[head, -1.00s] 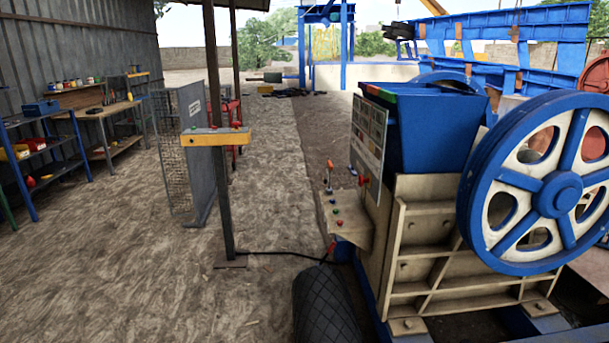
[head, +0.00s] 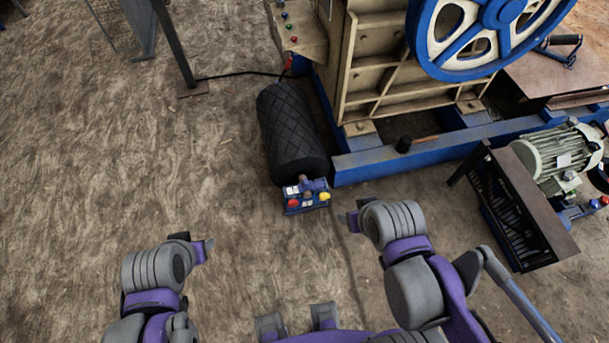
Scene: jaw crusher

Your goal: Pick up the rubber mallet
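What looks like the rubber mallet lies on the blue base beam of the crusher, with a black head (head: 404,144) and a thin brown handle (head: 426,139) pointing right. My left gripper (head: 205,247) is low on the left over the ground, far from the mallet. My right gripper (head: 346,220) is nearer, below and left of the mallet and clearly apart from it. Both grippers are small and seen from above; the gap between their fingers cannot be made out. Nothing is seen held in either.
A black ribbed roller (head: 290,132) lies left of the blue base beam (head: 450,143). A green motor (head: 560,155) and a brown-topped stand (head: 525,205) are at right. The ground at left is clear.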

